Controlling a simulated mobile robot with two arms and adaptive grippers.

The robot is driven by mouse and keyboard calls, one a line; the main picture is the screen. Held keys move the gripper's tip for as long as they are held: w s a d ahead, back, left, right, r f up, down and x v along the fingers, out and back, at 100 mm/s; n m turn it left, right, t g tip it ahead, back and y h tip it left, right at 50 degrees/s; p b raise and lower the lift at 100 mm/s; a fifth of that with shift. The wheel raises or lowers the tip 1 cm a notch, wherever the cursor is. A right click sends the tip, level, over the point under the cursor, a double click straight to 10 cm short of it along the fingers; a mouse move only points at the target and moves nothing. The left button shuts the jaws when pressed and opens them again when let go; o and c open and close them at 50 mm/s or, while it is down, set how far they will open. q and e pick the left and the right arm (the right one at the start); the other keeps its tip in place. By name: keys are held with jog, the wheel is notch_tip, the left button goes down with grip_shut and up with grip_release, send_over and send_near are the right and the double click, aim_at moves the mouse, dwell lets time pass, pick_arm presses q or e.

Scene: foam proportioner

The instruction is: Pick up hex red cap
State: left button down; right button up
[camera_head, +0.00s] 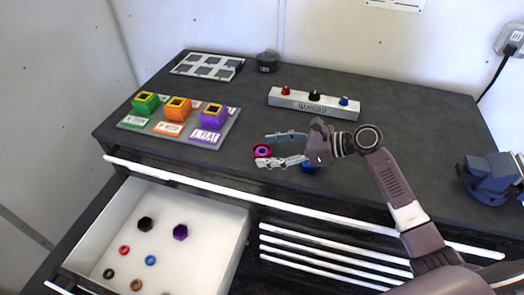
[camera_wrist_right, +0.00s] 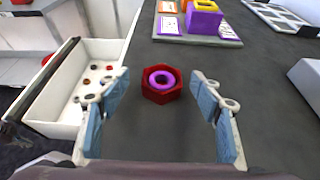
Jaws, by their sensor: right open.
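The hex red cap (camera_wrist_right: 149,94) lies on the dark table top with a purple ring (camera_wrist_right: 162,80) on its upper face. In the head view the red cap (camera_head: 257,159) is partly hidden by my right gripper, with the purple ring (camera_head: 262,151) showing on it. My right gripper (camera_head: 270,149) is open just beside the cap. In the right wrist view my right gripper's (camera_wrist_right: 160,104) blue fingers stand wide apart, and the cap is ahead between them, touching neither. A blue part (camera_head: 309,169) shows beneath the gripper, mostly hidden. My left gripper is not in view.
A board (camera_head: 163,142) with green, orange and purple square holders stands left. A grey block with colored knobs (camera_head: 322,108) is behind the gripper. An open white drawer (camera_head: 207,255) with hex parts and rings is front left. A blue-grey vise-like device (camera_head: 487,180) stands right.

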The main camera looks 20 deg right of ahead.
jog(key=shift+x, duration=1.2)
jog(key=shift+w+f, duration=0.1)
jog(key=shift+w, duration=0.1)
jog(key=shift+s, duration=0.1)
jog(key=c, duration=1.2)
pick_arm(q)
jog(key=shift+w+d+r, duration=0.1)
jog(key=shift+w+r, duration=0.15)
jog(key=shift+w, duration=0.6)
pick_arm(e)
jog(key=shift+c, duration=0.4)
